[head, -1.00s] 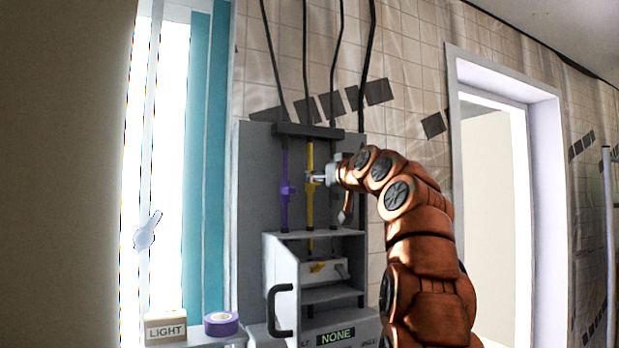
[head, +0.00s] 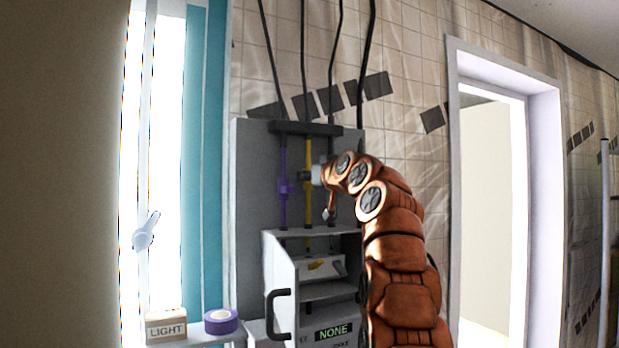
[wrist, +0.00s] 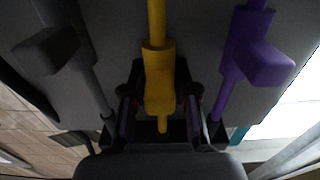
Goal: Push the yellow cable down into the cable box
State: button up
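The yellow cable (head: 308,150) hangs upright on the grey panel, between a purple cable and a dark one. In the wrist view, its thicker yellow part (wrist: 158,75) narrows to a tip. My gripper (head: 317,175) is at the yellow cable, just to its right in the head view. In the wrist view, my gripper's dark fingers (wrist: 160,100) stand apart on both sides of the yellow part, with gaps showing. Contact is not clear. The grey cable box (head: 282,262) is below, with a shelf and a light unit with a yellow mark inside.
The purple cable (head: 283,185) is close on the left; it shows on the right in the wrist view (wrist: 240,60). A dark cable (wrist: 60,50) is on the other side. The box's black handle (head: 272,312) sticks out. A LIGHT box (head: 166,326) and purple tape roll (head: 221,321) are at lower left.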

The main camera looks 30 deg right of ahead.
aim_at(303, 194)
grip_shut()
notch_tip(303, 194, down, 4)
jog(key=b, duration=0.4)
jog(key=shift+f, duration=0.2)
jog(key=shift+w+f, duration=0.1)
jog(key=shift+f, duration=0.1)
jog(key=shift+o, duration=0.5)
grip_release()
jog(key=shift+f, duration=0.1)
jog(key=o, duration=0.4)
jog(key=shift+r, duration=0.2)
jog(key=shift+c, duration=0.2)
